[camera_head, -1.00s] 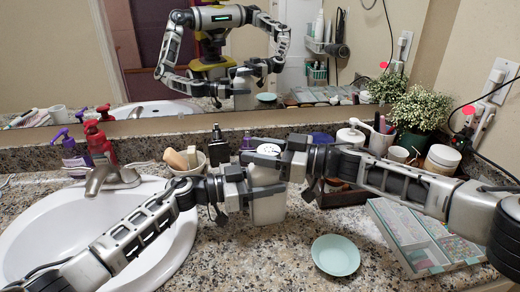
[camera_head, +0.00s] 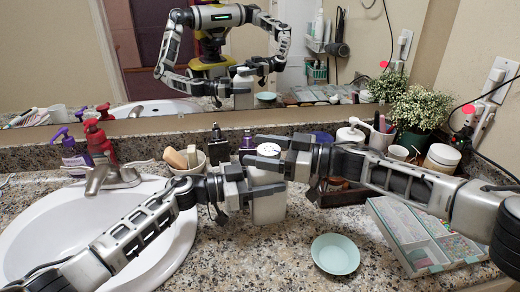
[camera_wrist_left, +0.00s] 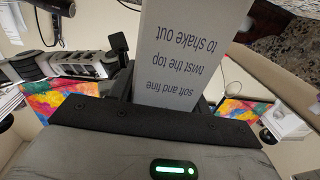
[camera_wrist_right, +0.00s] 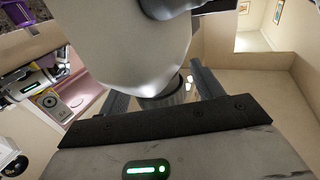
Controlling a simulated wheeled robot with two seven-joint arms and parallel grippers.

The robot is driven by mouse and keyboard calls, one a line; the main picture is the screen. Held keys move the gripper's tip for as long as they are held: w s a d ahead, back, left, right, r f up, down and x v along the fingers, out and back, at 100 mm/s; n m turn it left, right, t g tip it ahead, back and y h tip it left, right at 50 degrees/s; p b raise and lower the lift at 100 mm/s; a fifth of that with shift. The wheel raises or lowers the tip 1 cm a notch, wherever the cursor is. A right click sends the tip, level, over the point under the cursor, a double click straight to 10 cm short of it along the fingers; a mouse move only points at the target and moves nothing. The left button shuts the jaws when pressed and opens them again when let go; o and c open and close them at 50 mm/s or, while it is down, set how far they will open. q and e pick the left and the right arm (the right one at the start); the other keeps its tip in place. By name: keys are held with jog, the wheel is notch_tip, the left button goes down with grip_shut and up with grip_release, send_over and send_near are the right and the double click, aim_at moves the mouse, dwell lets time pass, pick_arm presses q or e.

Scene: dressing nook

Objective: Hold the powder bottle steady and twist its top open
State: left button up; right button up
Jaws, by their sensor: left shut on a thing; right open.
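The powder bottle (camera_head: 268,209) stands upright on the counter in the head view, pale grey, with a round white top (camera_head: 268,149) that has small dark holes. My left gripper (camera_head: 264,174) is shut around its upper body, below the top. The left wrist view shows the bottle's side (camera_wrist_left: 190,55) between the fingers, with upside-down lettering including "twist the top". My right gripper (camera_head: 275,149) is open at the height of the top, its fingers beside it. Whether they touch it is unclear. The right gripper hides part of the top's right side.
A pale green dish (camera_head: 335,254) is in front right of the bottle, and a compartment case (camera_head: 410,262) further right. Dark bottles (camera_head: 218,146) and a cup stand behind. The front counter between sink and dish is clear.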

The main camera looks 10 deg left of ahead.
aim_at(266, 152)
jog(key=d, duration=1.1)
jog(key=shift+s+d, duration=0.15)
jog(key=shift+d, duration=0.05)
jog(key=a+m+t, duration=0.2)
jog(key=a, duration=0.1)
jog(key=a+r+m+t, duration=0.1)
jog(key=a+m+t, duration=0.1)
jog(key=a+t, duration=0.1)
jog(key=a+r+m+t, duration=0.1)
jog(key=a+m+t, duration=0.1)
jog(key=a+t, duration=0.1)
jog(key=shift+s+a+r, duration=0.2)
jog(key=shift+s+a, duration=0.15)
jog(key=shift+a, duration=0.15)
jog(key=shift+s+a+r+m+t+h, duration=0.15)
jog(key=shift+m+t+h, duration=0.1)
jog(key=shift+m+t, duration=0.3)
jog(key=shift+s+a+r+m+t+h, duration=0.15)
jog(key=shift+m+t+h, duration=0.1)
jog(key=shift+m+t, duration=0.25)
jog(key=s+d+f+m+t+h, duration=0.3)
jog(key=s+d+t+h, duration=0.1)
jog(key=s+d+h, duration=0.25)
jog(key=x, duration=1.2)
jog(key=shift+r, duration=0.2)
